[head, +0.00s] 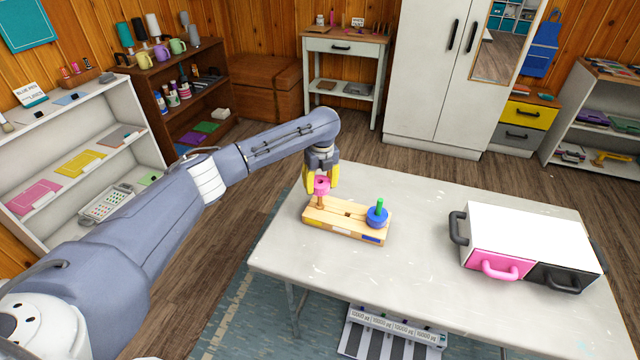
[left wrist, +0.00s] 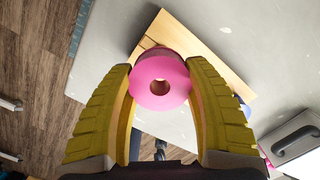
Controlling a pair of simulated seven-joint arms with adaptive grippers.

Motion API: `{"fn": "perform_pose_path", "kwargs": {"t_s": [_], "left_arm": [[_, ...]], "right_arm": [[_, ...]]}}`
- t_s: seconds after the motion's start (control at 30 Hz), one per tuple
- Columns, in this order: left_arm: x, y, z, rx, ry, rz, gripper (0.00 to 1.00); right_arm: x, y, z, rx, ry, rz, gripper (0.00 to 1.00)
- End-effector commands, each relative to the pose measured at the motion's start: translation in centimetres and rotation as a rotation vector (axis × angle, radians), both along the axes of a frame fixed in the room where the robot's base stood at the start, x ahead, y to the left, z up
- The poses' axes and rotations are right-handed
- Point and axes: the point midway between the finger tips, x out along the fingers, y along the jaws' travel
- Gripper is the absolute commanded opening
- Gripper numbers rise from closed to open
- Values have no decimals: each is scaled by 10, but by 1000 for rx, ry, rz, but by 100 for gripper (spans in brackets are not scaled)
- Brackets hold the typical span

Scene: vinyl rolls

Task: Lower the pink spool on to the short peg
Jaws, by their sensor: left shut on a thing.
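My left gripper (head: 321,178) points down over the left end of the wooden base, its yellow fingers shut on the pink spool (head: 321,187). In the left wrist view the spool (left wrist: 160,66) sits between the yellow fingertips (left wrist: 160,82), its hole facing the camera. A short brown peg (head: 320,203) shows right under the spool in the head view. I cannot tell whether its tip is inside the hole. The wooden base (head: 345,228) lies on the table. A blue spool (head: 376,219) sits around the green peg (head: 380,204) at its right end. My right gripper is not in view.
The grey table (head: 420,215) is clear around the base. A white box with pink and black drawers (head: 500,263) stands at the table's right. Shelves with mugs and bottles, a small side table (head: 345,47) and a white cabinet (head: 430,80) stand behind, away from the table.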

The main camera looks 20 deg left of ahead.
Motion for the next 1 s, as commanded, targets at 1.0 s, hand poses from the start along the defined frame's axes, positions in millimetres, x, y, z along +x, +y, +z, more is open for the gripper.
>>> {"fn": "perform_pose_path", "kwargs": {"t_s": [1.0], "left_arm": [[0, 0, -13, 1, 1, 0, 5]], "right_arm": [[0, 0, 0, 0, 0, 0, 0]]}}
